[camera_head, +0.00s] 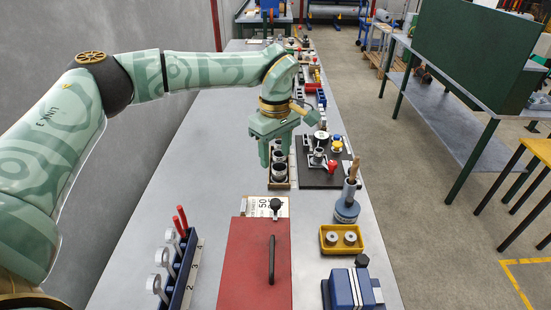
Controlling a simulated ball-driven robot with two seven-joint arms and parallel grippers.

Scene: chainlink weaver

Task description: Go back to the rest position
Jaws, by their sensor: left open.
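My left gripper (276,150) points down over the middle of the workbench (195,160), its arm reaching in from the left. The jaws are open, and one finger shows clearly at the left. A narrow tray with dark round parts (279,174) stands behind and just below the fingers. I cannot tell whether the fingers touch it. Nothing is seen held in the jaws. My right gripper is not in view.
A red box with a black handle (243,262) lies in front. A rack of gauges (182,272) stands left of it. A yellow tray with two rings (342,239), a blue vise (352,289) and a dark fixture plate (318,175) are right. The bench's left part is bare.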

